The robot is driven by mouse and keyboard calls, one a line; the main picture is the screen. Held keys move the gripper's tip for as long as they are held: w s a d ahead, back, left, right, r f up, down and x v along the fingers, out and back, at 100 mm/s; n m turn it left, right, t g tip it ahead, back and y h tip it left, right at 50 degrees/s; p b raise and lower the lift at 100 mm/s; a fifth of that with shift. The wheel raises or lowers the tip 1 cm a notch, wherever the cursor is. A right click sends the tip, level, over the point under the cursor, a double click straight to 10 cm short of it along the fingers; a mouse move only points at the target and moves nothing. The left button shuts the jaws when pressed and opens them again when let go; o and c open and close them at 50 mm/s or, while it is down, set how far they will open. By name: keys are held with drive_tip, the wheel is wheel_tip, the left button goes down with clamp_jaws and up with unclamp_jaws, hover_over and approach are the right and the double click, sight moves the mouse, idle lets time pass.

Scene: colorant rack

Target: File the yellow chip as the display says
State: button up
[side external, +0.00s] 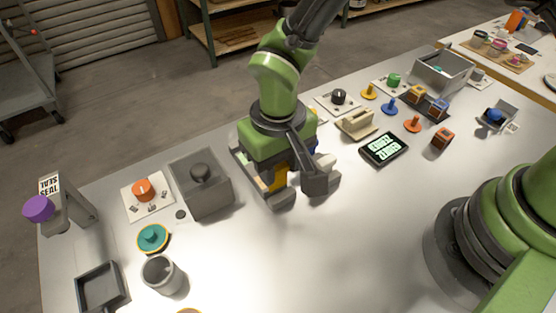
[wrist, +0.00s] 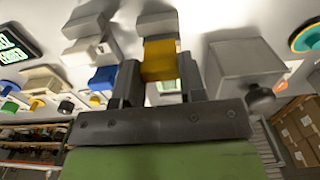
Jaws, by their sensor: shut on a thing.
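The yellow chip (wrist: 159,60) sits between the two fingers of my gripper (wrist: 160,82) in the wrist view, and the jaws are shut on it. In the side view my gripper (side external: 292,178) is low over the middle of the table, and a little yellow (side external: 276,181) shows beside its dark finger. Pale grey blocks lie close around the gripper, partly hidden by it; I cannot tell whether the chip touches one. The display (side external: 384,148) lies to the right with two lines of pale green text, too small to read surely. It also shows in the wrist view (wrist: 14,48).
A grey box with a dark knob (side external: 202,184) stands left of my gripper. Further left are an orange knob (side external: 144,189), a teal disc (side external: 153,238) and a grey cup (side external: 161,275). Several coloured pegs and cubes stand right. The table's front middle is clear.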

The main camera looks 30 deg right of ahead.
drive_tip(key=shift+f, duration=0.25)
drive_tip(key=shift+f, duration=0.35)
drive_tip(key=shift+f, duration=0.25)
idle(0.3)
drive_tip(key=shift+f, duration=0.25)
drive_tip(key=o, duration=1.4)
drive_tip(key=shift+c, duration=0.2)
